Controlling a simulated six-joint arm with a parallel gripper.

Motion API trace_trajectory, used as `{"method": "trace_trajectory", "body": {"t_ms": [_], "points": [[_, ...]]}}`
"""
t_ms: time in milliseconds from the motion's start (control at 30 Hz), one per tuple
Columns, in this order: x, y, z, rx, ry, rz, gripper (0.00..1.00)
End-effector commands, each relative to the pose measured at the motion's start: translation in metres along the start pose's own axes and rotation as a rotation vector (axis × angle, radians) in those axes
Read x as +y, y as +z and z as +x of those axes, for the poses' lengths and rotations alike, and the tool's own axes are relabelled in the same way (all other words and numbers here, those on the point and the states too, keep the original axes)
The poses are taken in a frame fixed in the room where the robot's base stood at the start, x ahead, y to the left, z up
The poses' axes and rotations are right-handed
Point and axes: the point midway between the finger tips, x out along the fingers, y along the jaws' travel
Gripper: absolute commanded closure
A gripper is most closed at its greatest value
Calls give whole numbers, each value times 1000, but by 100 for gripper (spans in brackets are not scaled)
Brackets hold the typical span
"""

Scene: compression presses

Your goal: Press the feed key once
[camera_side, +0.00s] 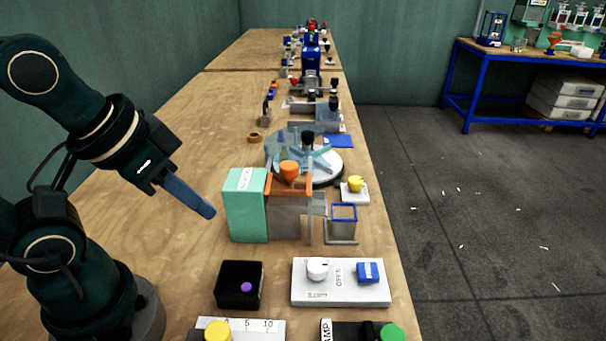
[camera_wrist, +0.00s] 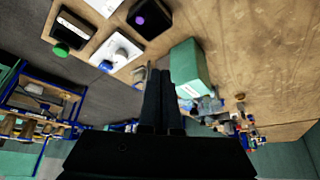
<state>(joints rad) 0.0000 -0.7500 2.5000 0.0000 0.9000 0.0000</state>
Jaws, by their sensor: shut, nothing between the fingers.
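No label in view clearly reads as the feed key. The candidate keys are a yellow button (camera_side: 355,185) on a small white base beside the orange-hopper machine, and a blue key (camera_side: 368,271) on the white panel (camera_side: 340,293). That panel also has a white round knob (camera_side: 317,267). My gripper (camera_side: 208,211) is shut and empty, pointing down and right in the air, left of the mint-green box and apart from all keys.
The mint-green box (camera_side: 246,205) and orange hopper (camera_side: 289,172) stand between my gripper and the yellow button. A black box with a purple dot (camera_side: 240,290) stands left of the panel. Yellow (camera_side: 217,331) and green (camera_side: 391,333) knobs sit in front. Bare table lies left.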

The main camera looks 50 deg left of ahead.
Motion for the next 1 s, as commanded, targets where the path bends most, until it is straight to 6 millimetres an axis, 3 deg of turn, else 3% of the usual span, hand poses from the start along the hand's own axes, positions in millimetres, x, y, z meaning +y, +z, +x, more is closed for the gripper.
{"method": "trace_trajectory", "body": {"t_ms": [133, 233, 400, 533, 667, 800, 1000], "points": [[-2, -4, 0, 18, -10, -17, 100], [-11, -20, -3, 81, -51, -18, 100], [-24, -68, -3, 192, -140, 79, 100], [-16, -105, 4, 257, -168, 204, 100], [6, -136, 17, 311, -167, 343, 100], [40, -160, 35, 357, -144, 503, 100], [98, -168, 66, 386, -89, 727, 100]]}}
